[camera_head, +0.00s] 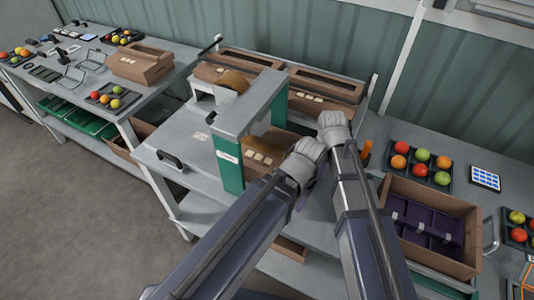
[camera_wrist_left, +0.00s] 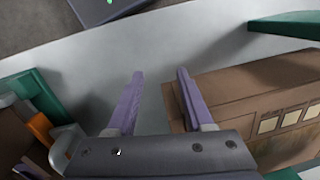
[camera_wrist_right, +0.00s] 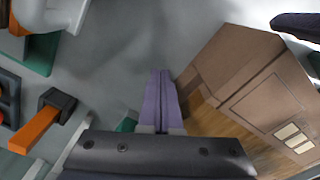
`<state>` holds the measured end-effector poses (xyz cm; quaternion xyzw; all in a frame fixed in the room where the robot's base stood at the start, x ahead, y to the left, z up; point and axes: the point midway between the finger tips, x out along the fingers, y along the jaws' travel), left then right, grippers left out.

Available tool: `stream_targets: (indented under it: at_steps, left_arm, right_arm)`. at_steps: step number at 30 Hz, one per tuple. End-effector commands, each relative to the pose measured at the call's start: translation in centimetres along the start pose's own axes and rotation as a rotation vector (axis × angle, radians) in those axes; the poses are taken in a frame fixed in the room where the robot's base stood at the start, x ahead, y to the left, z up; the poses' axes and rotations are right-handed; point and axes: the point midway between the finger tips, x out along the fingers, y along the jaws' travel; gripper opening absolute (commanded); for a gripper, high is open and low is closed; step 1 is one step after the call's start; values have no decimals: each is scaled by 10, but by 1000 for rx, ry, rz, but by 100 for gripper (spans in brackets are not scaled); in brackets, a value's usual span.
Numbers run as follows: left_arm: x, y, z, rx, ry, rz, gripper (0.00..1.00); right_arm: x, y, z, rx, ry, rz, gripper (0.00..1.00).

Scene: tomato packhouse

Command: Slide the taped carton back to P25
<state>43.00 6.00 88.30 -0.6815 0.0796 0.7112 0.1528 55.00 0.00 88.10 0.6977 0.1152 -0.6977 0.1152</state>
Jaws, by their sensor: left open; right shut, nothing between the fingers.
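A brown carton (camera_head: 264,150) with a row of pale labels stands on the grey bench under the green-and-grey arch. The arch and my grippers partly hide it in the head view. In the left wrist view a carton (camera_wrist_left: 245,88) with pale labels lies just right of my open left gripper (camera_wrist_left: 160,74), whose right finger is close beside it; I cannot tell whether they touch. My right gripper (camera_wrist_right: 160,76) is shut and empty, with a carton (camera_wrist_right: 262,72) to its right in the right wrist view. I cannot read any P25 mark.
The arch (camera_head: 228,172) stands left of my grippers. Several cartons (camera_head: 325,82) line the back shelf. An orange post (camera_head: 366,152), a tomato tray (camera_head: 421,165) and an open box (camera_head: 452,205) with purple dividers are on the right. The bench left of the arch is largely clear.

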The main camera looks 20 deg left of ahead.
Motion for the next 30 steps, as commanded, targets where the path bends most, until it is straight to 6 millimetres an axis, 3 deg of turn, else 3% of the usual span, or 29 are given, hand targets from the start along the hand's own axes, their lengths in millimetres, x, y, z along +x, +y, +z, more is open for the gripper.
stream_targets:
  at_steps: [11,30]
  left_arm:
    - [0,0,0,0,0,0,52]
    - [0,2,-2,6,1,0,52]
  right_arm:
    - [0,-3,-2,0,0,0,0]
    - [0,-27,-19,-6,0,0,0]
